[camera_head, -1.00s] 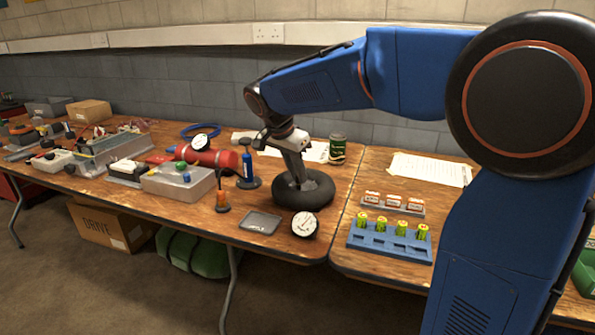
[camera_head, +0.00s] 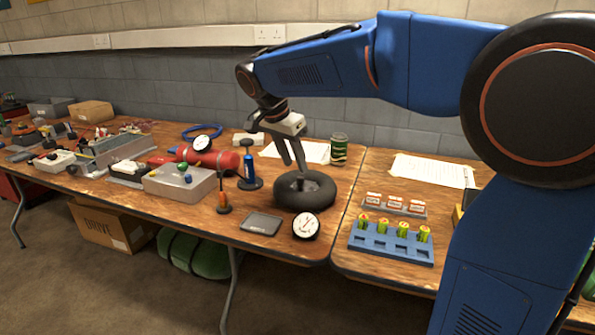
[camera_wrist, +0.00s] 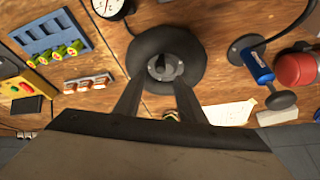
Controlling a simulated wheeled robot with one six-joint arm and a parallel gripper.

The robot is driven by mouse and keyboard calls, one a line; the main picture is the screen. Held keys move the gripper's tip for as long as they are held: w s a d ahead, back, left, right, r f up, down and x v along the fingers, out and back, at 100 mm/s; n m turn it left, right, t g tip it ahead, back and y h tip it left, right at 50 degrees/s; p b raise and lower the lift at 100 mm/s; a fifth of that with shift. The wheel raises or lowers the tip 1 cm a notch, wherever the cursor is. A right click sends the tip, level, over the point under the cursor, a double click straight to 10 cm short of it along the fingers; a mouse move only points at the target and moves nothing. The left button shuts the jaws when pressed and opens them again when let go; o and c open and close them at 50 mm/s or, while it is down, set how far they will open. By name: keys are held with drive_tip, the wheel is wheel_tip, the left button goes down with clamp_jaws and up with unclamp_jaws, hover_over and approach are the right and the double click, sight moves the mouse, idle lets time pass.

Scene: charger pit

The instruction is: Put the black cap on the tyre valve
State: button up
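The black tyre (camera_head: 326,192) lies flat near the table's front right corner. In the wrist view the tyre (camera_wrist: 148,48) has a grey hub with a small dark upright piece (camera_wrist: 168,68) at its middle. This is where the valve stands; I cannot tell valve from black cap at this size. My gripper (camera_head: 294,168) hangs just above the tyre's middle, fingers down. In the wrist view my gripper (camera_wrist: 157,82) has its fingers apart with nothing held between them. I see no loose black cap that I can name surely.
A blue hand pump (camera_head: 249,168) and an orange-handled tool (camera_head: 223,203) stand left of the tyre. A dark flat pad (camera_head: 261,223) and a round gauge (camera_head: 306,226) lie in front. A blue battery rack (camera_head: 390,247) sits right; a green jar (camera_head: 338,147) stands behind.

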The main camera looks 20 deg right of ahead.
drive_tip(key=v, duration=1.1)
drive_tip(key=shift+a+r, duration=0.15)
drive_tip(key=shift+r, duration=0.2)
drive_tip(key=shift+s, duration=0.15)
